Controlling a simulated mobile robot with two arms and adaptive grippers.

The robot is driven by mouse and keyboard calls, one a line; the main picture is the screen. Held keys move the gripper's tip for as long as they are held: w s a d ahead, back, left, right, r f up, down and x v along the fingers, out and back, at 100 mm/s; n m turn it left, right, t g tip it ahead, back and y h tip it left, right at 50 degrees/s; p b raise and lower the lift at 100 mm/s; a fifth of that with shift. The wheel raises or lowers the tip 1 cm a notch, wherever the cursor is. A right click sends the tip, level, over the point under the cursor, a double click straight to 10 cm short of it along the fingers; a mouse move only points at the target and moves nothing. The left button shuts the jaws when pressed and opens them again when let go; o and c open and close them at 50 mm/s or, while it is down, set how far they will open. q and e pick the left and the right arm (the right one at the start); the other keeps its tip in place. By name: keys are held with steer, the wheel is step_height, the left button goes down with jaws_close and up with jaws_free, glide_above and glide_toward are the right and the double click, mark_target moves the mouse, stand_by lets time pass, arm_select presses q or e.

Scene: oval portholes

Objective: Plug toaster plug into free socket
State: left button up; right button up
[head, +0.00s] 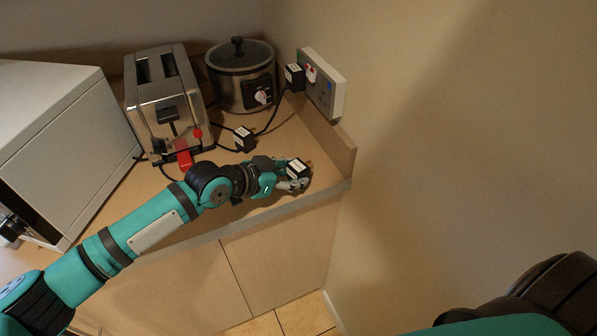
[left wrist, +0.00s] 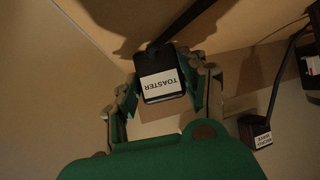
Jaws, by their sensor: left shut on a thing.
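My left gripper (head: 295,180) is shut on the toaster plug (head: 297,168), a black block with a white label. In the left wrist view the label on the plug (left wrist: 160,84) reads TOASTER, and the fingers are on both its sides. The plug is held over the front right of the counter, apart from the wall socket. The white double socket (head: 325,88) is on the right wall behind it. Its far outlet holds a black plug (head: 294,77); its near outlet, with a blue mark, looks empty. The steel toaster (head: 167,100) stands at the back. My right gripper is out of view.
Another black labelled plug (head: 243,138) lies on the counter behind my left gripper. A slow cooker (head: 240,80) stands at the back and a white microwave (head: 55,140) at the left. A raised wooden edge (head: 330,140) runs along the wall below the socket.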

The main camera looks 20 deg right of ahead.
mark_target(299, 165)
arm_select(q)
steer(key=shift+c, duration=1.1)
steer(key=shift+r+p, duration=1.15)
steer(key=shift+r, duration=0.35)
